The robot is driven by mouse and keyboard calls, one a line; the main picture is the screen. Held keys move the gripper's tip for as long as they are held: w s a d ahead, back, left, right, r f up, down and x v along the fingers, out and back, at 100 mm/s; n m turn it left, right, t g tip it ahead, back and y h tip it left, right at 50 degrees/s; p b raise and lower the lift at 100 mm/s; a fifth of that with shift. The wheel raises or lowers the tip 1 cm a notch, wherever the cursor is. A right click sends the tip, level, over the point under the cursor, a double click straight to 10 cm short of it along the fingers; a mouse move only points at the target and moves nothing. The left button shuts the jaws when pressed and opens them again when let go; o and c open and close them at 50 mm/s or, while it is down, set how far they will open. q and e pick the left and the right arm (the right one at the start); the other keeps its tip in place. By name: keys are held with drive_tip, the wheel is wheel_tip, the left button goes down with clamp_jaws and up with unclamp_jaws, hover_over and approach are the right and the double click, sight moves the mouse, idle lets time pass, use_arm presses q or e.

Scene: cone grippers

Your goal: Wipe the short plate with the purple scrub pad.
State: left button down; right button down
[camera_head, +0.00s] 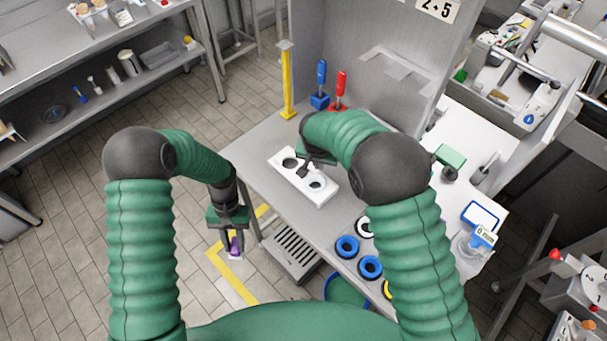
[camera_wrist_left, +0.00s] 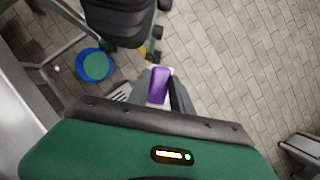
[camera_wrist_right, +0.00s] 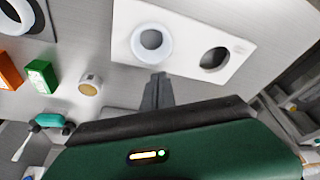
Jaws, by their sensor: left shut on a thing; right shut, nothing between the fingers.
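The purple scrub pad (camera_head: 234,246) is held by my left gripper (camera_head: 234,252), over the floor left of the table. The pad (camera_wrist_left: 160,86) also shows between the fingers in the left wrist view. A pale ring (camera_wrist_right: 152,42) surrounds one hole. My right gripper (camera_head: 303,174) is shut and empty, its fingertips over or beside the plate's edge; contact cannot be told. The right arm hides part of the plate's surroundings.
A blue-handled tool (camera_head: 321,75) and a red-handled tool (camera_head: 341,85) stand at the back, near a yellow post (camera_head: 288,85). Blue rings (camera_head: 347,246) lie along the front edge. A slatted step (camera_head: 292,252) sits below the table. Bare tabletop (camera_head: 262,150) lies left of the plate.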

use_arm(q)
drive_tip(key=shift+f+b, duration=0.7)
drive_tip(key=shift+b, duration=0.05)
use_arm(e)
drive_tip(key=shift+f, duration=1.05)
use_arm(q)
drive_tip(key=shift+w, duration=0.1)
use_arm(e)
drive_tip(key=shift+r, duration=0.1)
use_arm(q)
drive_tip(key=w+r+n+t+h, duration=0.1)
drive_tip(key=w+r+n, duration=0.25)
drive_tip(key=w, duration=0.35)
drive_tip(key=w+r+n+h, duration=0.2)
drive_tip(key=w+r+n, duration=0.15)
drive_tip(key=w, duration=0.25)
drive_tip(key=w+r+n+t+h, duration=0.1)
drive_tip(key=w+r+n, duration=0.25)
drive_tip(key=w, duration=0.35)
use_arm(e)
drive_tip(key=shift+d, duration=0.1)
use_arm(q)
drive_tip(key=w+d+r+n+t, duration=0.3)
drive_tip(key=w+d+r+n, duration=0.3)
drive_tip(key=d+r+n, duration=0.3)
wheel_tip(320, 180, down, 6)
drive_tip(key=m, duration=0.1)
drive_tip(key=shift+w+d+h, duration=0.15)
drive_tip(key=shift+d+h, duration=0.05)
drive_tip(key=shift+h, duration=0.1)
